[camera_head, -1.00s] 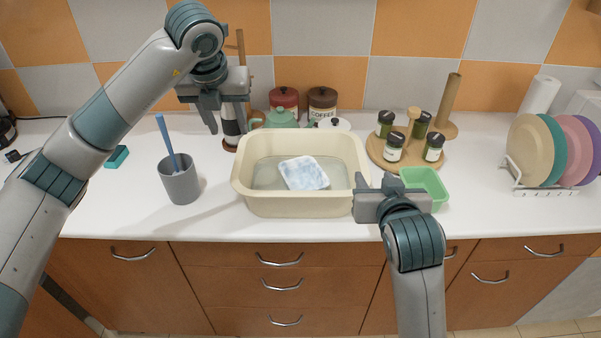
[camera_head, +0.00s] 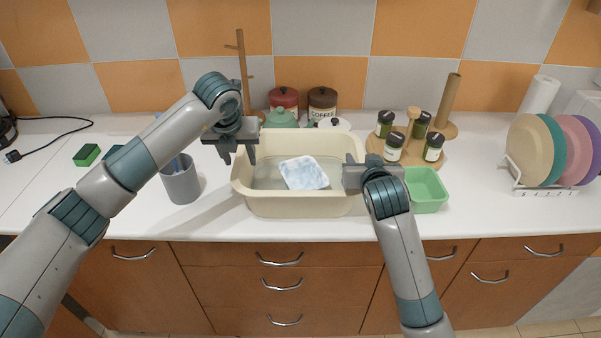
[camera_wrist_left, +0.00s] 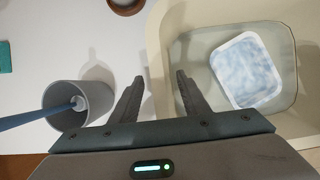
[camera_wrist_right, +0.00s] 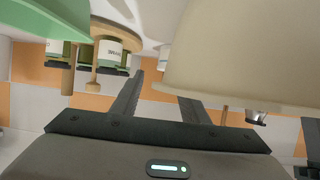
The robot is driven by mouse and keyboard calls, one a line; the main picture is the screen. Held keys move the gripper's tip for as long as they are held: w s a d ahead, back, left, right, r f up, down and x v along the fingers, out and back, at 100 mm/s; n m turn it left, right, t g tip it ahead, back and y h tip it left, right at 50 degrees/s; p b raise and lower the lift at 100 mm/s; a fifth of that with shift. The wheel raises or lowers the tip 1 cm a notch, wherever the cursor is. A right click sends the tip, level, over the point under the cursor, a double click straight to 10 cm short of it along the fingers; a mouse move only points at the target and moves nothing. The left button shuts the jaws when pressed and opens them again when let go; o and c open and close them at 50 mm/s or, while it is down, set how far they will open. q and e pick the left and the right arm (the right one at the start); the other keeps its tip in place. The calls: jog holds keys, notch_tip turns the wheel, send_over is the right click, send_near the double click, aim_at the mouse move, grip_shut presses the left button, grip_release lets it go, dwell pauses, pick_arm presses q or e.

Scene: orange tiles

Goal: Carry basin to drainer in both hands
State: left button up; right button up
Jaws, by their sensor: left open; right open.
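The cream basin (camera_head: 300,206) stands on the counter with water and a pale blue-white rectangular dish (camera_head: 303,173) in it. My left gripper (camera_head: 240,160) is open at the basin's left rim. In the left wrist view its fingers (camera_wrist_left: 158,80) are spread, with the basin's left rim (camera_wrist_left: 157,50) between them. My right gripper (camera_head: 354,160) is open at the basin's right rim. In the right wrist view its fingers (camera_wrist_right: 160,88) are apart, close to the basin wall (camera_wrist_right: 245,50); contact cannot be told. The white drainer (camera_head: 545,191) with several coloured plates stands at the far right.
A green tub (camera_head: 426,192) sits close to the basin's right. Behind it is a wooden spice stand (camera_head: 405,150). A grey cup (camera_head: 181,184) stands left of the basin. A teapot (camera_head: 281,118) and canisters are behind. Counter before the drainer is clear.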

pick_arm(q)
jog(key=shift+w+f, duration=0.2)
jog(key=shift+f, duration=0.4)
pick_arm(e)
jog(key=shift+w+f, duration=0.2)
jog(key=shift+w, duration=0.35)
pick_arm(q)
grip_shut()
pick_arm(e)
grip_shut()
jog(key=shift+f, duration=0.1)
pick_arm(q)
jog(key=shift+w+r, duration=0.1)
jog(key=shift+r, duration=0.15)
pick_arm(e)
jog(key=shift+w+r, duration=0.1)
jog(key=shift+r, duration=0.15)
